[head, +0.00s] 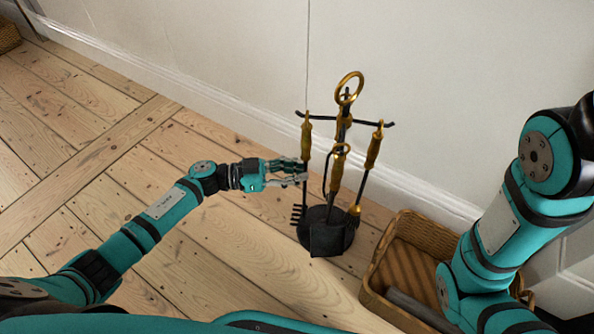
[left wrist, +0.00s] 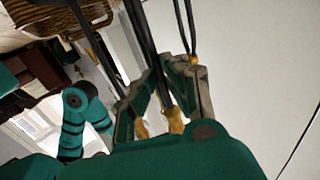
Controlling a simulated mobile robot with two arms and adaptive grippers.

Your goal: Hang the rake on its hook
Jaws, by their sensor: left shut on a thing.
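The rake (head: 306,138) is upright at the left side of the black fireplace-tool stand (head: 326,240), with a gold handle on top and black tines low beside the base. My left gripper (head: 303,173) is shut on its dark shaft below the handle. In the left wrist view a dark shaft (left wrist: 153,50) runs between the fingers of my left gripper (left wrist: 174,84). The hook is at the left end of the stand's crossbar (head: 298,113). The handle top is close to it; I cannot tell whether it is hooked on. My right gripper is out of view.
Other gold-handled tools (head: 373,150) hang on the stand. A wicker basket (head: 402,220) holding a log-like thing stands at right, near my right arm. The white wall (head: 220,50) is close behind. The floorboards at left are clear.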

